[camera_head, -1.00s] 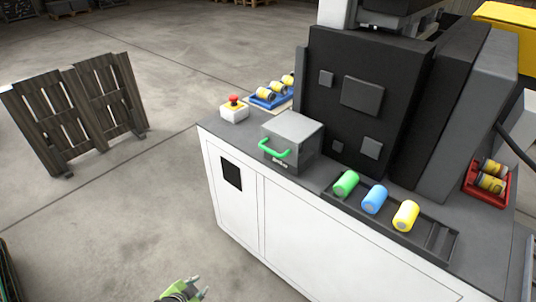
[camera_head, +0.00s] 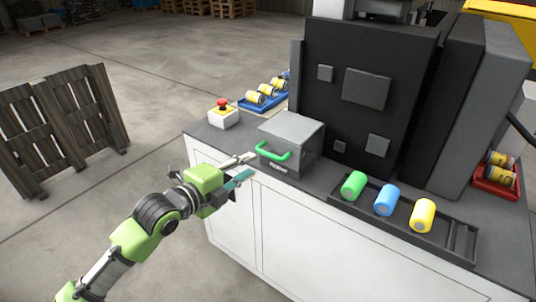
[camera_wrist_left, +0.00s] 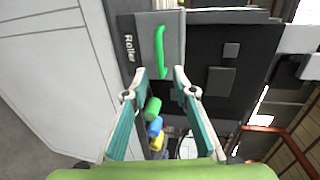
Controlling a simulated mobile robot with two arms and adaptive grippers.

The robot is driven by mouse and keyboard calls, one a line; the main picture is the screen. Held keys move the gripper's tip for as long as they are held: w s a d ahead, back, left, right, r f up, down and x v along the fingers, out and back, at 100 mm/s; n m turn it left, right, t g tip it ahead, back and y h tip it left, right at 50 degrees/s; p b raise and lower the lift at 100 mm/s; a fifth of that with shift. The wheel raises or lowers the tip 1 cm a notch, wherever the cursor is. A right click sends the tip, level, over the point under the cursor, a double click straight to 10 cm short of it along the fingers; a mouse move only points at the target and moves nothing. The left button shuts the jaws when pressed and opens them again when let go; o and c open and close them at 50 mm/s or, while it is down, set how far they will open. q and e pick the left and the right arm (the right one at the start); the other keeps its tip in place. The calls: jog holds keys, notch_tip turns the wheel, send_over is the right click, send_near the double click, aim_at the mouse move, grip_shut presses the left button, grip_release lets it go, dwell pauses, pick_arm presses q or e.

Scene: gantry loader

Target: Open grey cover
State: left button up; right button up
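The grey cover (camera_head: 291,130) is a box-shaped lid on the counter, with a green handle (camera_head: 273,152) on its front. It looks closed. My left gripper (camera_head: 247,166) is in front of the cover, a little left of the handle and apart from it. Its fingers are spread and empty. In the left wrist view the open fingers (camera_wrist_left: 160,75) point toward the cover (camera_wrist_left: 172,32), with the green handle (camera_wrist_left: 160,52) just beyond the fingertips. What is inside the cover is hidden. My right gripper does not show.
A red emergency button (camera_head: 222,105) on a white box stands left of the cover. A black tray (camera_head: 445,235) with green, blue and yellow cylinders lies to its right. A blue tray (camera_head: 262,103) and a red bin (camera_head: 497,178) hold cans. The black machine (camera_head: 350,95) rises behind.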

aim_at(267, 155)
pick_arm(q)
jog(key=x, duration=1)
jog(key=shift+w+p, duration=0.1)
jog(key=shift+p, duration=0.25)
grip_shut()
